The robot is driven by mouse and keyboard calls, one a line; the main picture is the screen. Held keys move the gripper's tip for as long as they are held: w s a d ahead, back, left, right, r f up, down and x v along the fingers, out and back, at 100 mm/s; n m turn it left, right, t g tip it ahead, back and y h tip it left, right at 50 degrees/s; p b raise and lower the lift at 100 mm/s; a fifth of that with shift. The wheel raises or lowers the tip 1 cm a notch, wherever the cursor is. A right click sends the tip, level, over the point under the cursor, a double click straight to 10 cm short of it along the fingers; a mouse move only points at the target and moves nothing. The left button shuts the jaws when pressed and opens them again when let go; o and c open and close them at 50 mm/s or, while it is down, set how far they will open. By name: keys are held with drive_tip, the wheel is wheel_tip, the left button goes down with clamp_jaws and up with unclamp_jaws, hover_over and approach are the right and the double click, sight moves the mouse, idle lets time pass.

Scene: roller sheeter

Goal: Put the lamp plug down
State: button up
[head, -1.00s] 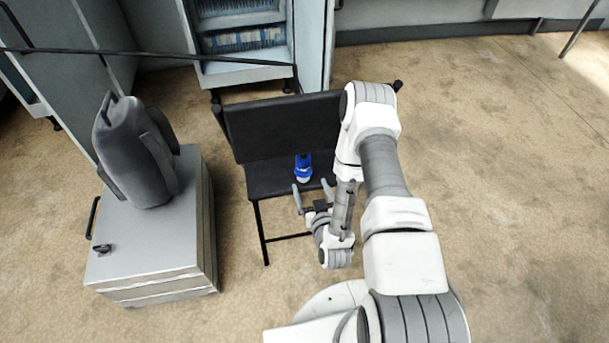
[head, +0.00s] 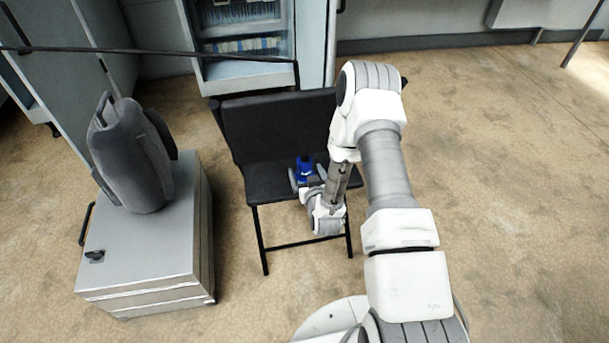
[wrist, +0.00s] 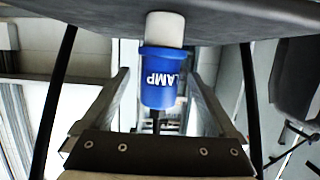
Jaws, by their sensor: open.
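The lamp plug (head: 304,166) is a blue cylinder with a white end, standing on the black chair seat (head: 262,181). In the wrist view, the plug (wrist: 158,85) shows the word LAMP upside down. Its white end meets the dark seat surface (wrist: 90,8) at the top of that picture, and a short dark cord comes from its other end. My gripper (head: 307,177) is at the seat's front. Its jaws are open, one finger on each side of the plug, with a visible gap to both in the wrist view (wrist: 160,80).
A grey cabinet (head: 150,255) left of the chair carries a dark grey backpack (head: 135,160) and a small black object (head: 96,256). An open light-blue cabinet (head: 247,72) stands behind the chair. The floor to the right is clear.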

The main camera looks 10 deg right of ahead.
drive_tip(key=shift+r+b+x, duration=0.15)
drive_tip(key=shift+b+x, duration=0.45)
drive_tip(key=shift+x, duration=0.75)
drive_tip(key=shift+r+b+x, duration=0.15)
drive_tip(key=shift+b+x, duration=0.4)
drive_tip(key=shift+x, duration=0.8)
clamp_jaws()
